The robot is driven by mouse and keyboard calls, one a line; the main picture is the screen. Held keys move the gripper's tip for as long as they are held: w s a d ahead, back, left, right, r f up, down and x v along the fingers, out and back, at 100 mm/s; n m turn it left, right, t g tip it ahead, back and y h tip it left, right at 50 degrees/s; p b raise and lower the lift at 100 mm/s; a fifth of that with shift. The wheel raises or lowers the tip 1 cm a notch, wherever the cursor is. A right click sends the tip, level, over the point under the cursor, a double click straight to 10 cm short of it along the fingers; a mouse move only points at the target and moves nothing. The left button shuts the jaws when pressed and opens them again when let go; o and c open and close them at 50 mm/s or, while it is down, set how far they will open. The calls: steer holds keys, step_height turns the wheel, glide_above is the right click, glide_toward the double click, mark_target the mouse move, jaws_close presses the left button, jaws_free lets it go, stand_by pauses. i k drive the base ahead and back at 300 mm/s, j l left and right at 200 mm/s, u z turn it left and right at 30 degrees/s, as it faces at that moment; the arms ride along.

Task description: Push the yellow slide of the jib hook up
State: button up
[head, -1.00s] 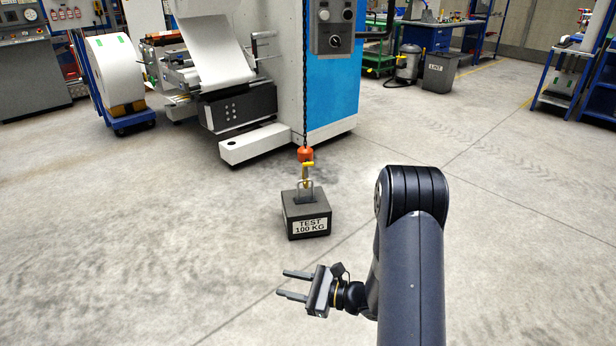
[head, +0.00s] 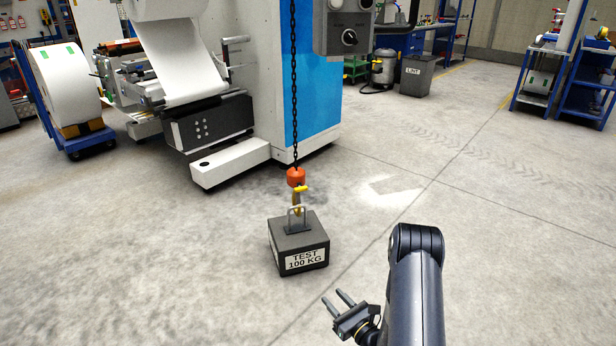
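The jib hook (head: 296,207) hangs on a black chain (head: 294,90) below an orange block (head: 296,177). Its yellow slide (head: 300,189) sits just under the orange block. The hook is at the metal handle of a dark test weight (head: 290,243) marked 100 KG; whether it is engaged in the handle is too small to tell.
A blue and white machine (head: 310,95) with a paper web stands behind the weight. A grey control box (head: 348,28) is at the top. A large roll on a blue cart (head: 75,138) is at left. The floor around the weight is clear.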

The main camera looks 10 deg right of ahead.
mark_target(299, 187)
steer(key=i+j+z, duration=0.25)
steer(key=i+j, duration=0.25)
steer(key=i, duration=0.3)
steer(key=i+j+z, duration=0.3)
steer(key=i+j, duration=0.3)
steer(key=i, duration=0.15)
